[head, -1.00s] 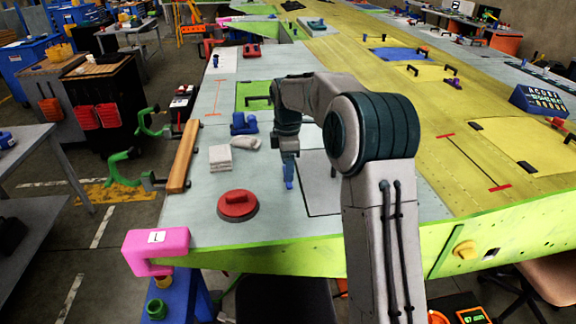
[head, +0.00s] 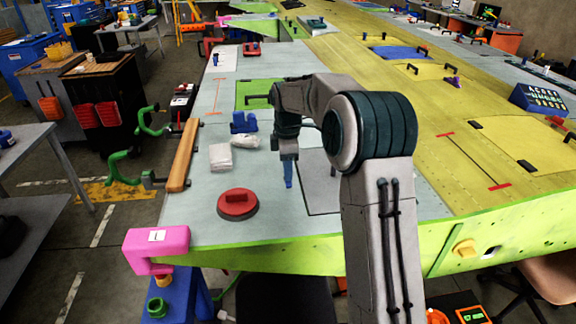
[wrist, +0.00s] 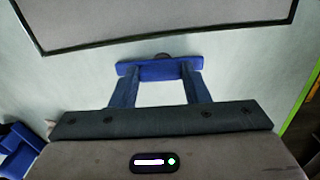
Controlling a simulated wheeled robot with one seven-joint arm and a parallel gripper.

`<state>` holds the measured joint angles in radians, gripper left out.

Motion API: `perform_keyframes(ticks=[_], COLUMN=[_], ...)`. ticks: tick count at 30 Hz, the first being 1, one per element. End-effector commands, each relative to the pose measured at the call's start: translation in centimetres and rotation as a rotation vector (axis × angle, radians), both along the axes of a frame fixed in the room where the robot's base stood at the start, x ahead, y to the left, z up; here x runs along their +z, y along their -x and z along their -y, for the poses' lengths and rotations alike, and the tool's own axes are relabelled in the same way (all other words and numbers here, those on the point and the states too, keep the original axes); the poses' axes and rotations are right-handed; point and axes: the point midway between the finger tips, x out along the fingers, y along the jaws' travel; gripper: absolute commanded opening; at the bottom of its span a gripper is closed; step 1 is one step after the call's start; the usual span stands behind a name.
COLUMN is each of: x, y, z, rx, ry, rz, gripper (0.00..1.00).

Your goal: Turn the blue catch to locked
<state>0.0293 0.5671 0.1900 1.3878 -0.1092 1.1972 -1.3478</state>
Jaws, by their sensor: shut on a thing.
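The blue catch (wrist: 150,71) shows in the wrist view as a flat blue bar lying across the ends of my fingers, with a small dark round part just beyond it. My gripper (wrist: 157,82) is shut on the catch, one finger towards each end of the bar. In the head view my gripper (head: 289,183) points straight down at the pale wing skin, beside a dark-outlined panel (head: 318,190). There the catch cannot be told apart from the blue fingers. Any locked or unlocked mark is not visible.
A red round-based handle (head: 238,204), a white cloth stack (head: 220,157) and a blue block (head: 243,123) lie left of my gripper. A pink clamp (head: 157,246) sits on the near left corner. A wooden bar (head: 181,157) lines the left edge.

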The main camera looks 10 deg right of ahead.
Motion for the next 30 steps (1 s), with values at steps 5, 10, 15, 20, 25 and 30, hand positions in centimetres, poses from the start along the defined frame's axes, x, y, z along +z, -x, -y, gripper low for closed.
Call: perform_keyframes(ticks=[5,10,15,20,25,30], x=[0.09,0.10,0.11,0.11,0.12,0.13], y=[-0.01,-0.02,0.00,0.02,0.05,0.09], z=[-0.04,0.05,0.09,0.09,0.18,0.20], rx=[-0.097,-0.240,-0.402,-0.554,-0.717,-0.878], ry=[0.000,0.001,0.000,0.000,0.000,0.000], rz=[0.001,0.001,0.002,0.002,0.002,0.002], gripper=[0.19,0.19,0.19,0.19,0.19,0.19])
